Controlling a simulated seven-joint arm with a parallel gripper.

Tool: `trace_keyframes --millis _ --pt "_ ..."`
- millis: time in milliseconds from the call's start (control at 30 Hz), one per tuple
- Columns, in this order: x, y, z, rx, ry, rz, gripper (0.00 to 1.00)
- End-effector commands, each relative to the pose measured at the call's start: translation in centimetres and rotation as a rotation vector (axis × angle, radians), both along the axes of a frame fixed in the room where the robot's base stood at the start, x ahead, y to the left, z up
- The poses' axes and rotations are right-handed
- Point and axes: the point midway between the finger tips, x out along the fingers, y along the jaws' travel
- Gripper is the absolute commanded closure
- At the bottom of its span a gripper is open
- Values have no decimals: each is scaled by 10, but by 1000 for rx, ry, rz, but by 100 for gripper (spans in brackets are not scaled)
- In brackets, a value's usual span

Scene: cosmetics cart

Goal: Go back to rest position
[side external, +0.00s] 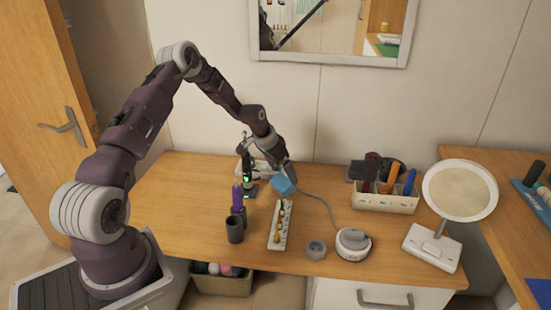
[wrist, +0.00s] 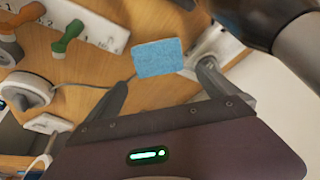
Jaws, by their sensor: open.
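My gripper (wrist: 165,85) is above the back middle of the table, fingers apart. In the side view, my gripper (side external: 284,181) points down at the end of the arm. A light blue block (side external: 284,186) shows at its fingertips; in the wrist view the block (wrist: 158,58) appears between and beyond the two fingers. I cannot tell whether they touch it or whether it rests on the table.
A dark upright device (side external: 248,172) with green lights stands close left. A narrow white tray (side external: 279,238), a dark cup (side external: 234,230) and a round corded device (side external: 353,244) are in front. A round mirror (side external: 460,190) stands right. The table's left end is clear.

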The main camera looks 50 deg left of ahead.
Motion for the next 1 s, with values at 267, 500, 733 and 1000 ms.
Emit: trace_keyframes --millis 267,500,733,1000 --pt "-24 1 55 2 -1 1 2" --pt "-33 0 77 1 -1 0 2" --pt "-56 -58 157 76 27 -50 2" --pt "-197 -186 287 149 1 -32 2"
